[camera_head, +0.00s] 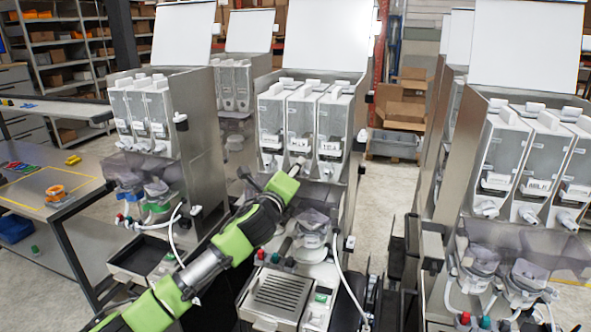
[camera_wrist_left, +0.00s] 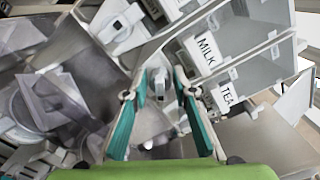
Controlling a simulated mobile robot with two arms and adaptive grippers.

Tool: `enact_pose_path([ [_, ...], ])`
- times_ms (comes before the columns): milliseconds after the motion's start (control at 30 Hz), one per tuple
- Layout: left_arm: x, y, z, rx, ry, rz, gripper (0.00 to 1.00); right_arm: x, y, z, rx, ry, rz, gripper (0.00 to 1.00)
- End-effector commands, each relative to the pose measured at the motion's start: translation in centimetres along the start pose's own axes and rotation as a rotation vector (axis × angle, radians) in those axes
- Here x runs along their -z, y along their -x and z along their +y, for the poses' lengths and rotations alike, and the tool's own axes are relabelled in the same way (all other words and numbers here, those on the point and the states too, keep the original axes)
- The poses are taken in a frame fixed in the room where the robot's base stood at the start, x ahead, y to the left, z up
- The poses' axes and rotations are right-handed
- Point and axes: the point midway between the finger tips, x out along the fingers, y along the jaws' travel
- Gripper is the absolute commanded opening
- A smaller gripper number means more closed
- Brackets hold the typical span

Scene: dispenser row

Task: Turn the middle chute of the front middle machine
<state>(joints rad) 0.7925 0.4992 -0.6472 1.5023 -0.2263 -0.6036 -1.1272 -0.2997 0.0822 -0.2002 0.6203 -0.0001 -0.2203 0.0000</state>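The front middle machine (camera_head: 352,150) stands in the centre of the head view with three pale canisters side by side. My left gripper (camera_head: 295,168) is at the front of it, just below the middle canister (camera_head: 301,120). In the left wrist view the gripper (camera_wrist_left: 159,76) is open, its two teal-padded fingers spread. A small whitish chute (camera_wrist_left: 158,84) shows between the fingertips, with a gap on each side. Canister labels reading MILK (camera_wrist_left: 208,52) and TEA (camera_wrist_left: 228,94) are beside it. In the head view the gripper largely hides the middle chute. My right gripper is not in view.
The left chute (camera_head: 268,161) and right chute (camera_head: 326,172) flank the gripper closely. Grey funnels (camera_head: 312,225) and a drip tray (camera_head: 280,293) are below. Other machines stand left (camera_head: 200,140) and right (camera_head: 450,160). A table (camera_head: 45,190) is at far left.

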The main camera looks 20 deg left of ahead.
Motion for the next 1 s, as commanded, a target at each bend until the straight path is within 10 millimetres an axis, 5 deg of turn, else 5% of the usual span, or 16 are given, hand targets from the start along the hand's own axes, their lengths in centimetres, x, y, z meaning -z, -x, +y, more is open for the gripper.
enact_pose_path([
  [167,0.01,0.0,0.01,0.0,0.0,0.0,0.25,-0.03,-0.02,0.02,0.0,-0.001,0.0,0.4],
  [267,0.0,0.01,0.02,0.0,0.0,0.0,0.0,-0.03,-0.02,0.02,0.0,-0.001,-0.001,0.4],
  [667,0.04,0.02,0.09,-0.001,0.043,0.0,0.0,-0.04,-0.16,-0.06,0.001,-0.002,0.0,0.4],
  [1000,0.15,0.02,0.26,-0.001,0.273,0.0,0.0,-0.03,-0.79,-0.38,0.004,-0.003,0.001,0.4],
])
